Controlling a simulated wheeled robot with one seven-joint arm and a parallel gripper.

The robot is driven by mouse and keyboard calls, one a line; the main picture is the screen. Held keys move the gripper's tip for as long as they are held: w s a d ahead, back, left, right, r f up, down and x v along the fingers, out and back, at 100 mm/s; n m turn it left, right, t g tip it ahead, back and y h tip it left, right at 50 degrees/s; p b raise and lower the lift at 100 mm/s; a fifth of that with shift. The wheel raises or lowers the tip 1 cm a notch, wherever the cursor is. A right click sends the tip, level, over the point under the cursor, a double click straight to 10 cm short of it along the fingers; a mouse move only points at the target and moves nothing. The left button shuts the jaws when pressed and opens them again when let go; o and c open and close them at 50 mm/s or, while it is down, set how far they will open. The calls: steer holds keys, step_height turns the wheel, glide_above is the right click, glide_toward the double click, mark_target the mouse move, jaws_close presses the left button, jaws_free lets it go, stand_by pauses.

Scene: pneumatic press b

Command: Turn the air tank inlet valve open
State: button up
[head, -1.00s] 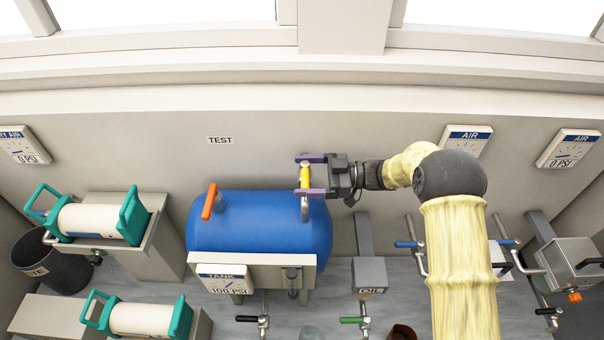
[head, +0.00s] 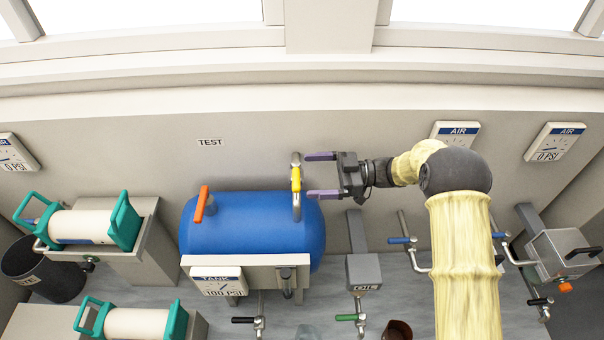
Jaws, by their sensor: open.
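The blue air tank (head: 240,232) stands in the middle, with a tank gauge (head: 218,281) reading 100 PSI on its front panel. A grey pipe (head: 297,208) rises at the tank's right end and carries a yellow valve handle (head: 296,179). An orange handle (head: 202,204) stands on the tank's left top. My gripper (head: 307,175) is open, just right of the yellow handle, with its purple fingers pointing left, one above and one below the handle's level. No contact with the handle shows. The exact angle of the handle is hard to tell.
Two white cylinders with teal brackets (head: 125,220) stand at the left. Green-handled (head: 346,318) and blue-handled (head: 402,240) valves lie below and right. A grey box (head: 566,255) stands at the far right.

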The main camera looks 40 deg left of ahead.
steer(key=v, duration=1.2)
steer(key=shift+w+d, duration=0.15)
steer(key=shift+w, duration=0.1)
